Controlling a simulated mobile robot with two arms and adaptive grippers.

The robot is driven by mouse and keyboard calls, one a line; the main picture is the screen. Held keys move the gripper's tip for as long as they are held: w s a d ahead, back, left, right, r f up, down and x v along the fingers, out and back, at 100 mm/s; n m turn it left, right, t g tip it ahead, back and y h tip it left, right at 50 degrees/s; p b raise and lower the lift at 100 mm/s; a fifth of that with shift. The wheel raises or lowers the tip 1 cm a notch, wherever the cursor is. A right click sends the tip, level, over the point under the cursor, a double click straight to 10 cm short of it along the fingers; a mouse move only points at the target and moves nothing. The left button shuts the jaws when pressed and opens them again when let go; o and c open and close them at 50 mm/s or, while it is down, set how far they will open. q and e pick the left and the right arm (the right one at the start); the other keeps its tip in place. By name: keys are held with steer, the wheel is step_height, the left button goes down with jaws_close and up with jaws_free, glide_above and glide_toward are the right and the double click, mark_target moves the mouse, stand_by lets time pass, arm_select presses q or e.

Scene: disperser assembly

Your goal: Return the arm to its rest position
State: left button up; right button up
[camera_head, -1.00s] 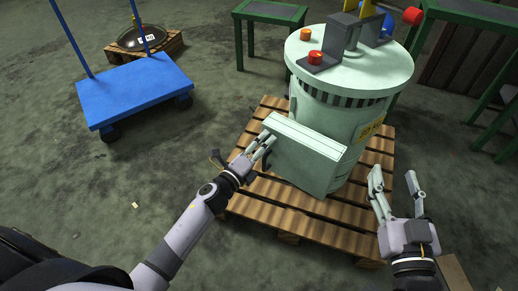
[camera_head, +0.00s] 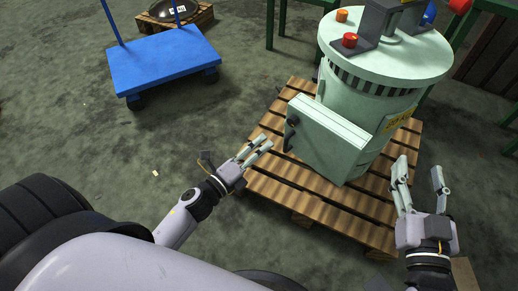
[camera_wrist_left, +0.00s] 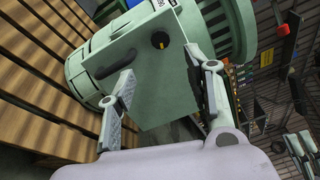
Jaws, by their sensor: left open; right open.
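My left gripper (camera_head: 258,152) is open and empty, to the left of the pale green disperser (camera_head: 384,103) and apart from its front box panel (camera_head: 325,140). In the left wrist view my left gripper (camera_wrist_left: 165,98) has its fingers spread, with the panel (camera_wrist_left: 150,75), its dark handle and a black knob with a yellow mark beyond them. My right gripper (camera_head: 421,178) is open and empty, in front of the disperser at the pallet's right side.
The disperser stands on a wooden pallet (camera_head: 262,188). A blue cart (camera_head: 165,58) stands at the upper left. Behind it a dark domed lid (camera_head: 174,8) lies on a small pallet. Green-legged tables stand behind. The floor between cart and pallet is mostly clear.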

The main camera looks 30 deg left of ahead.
stand_by(0.3)
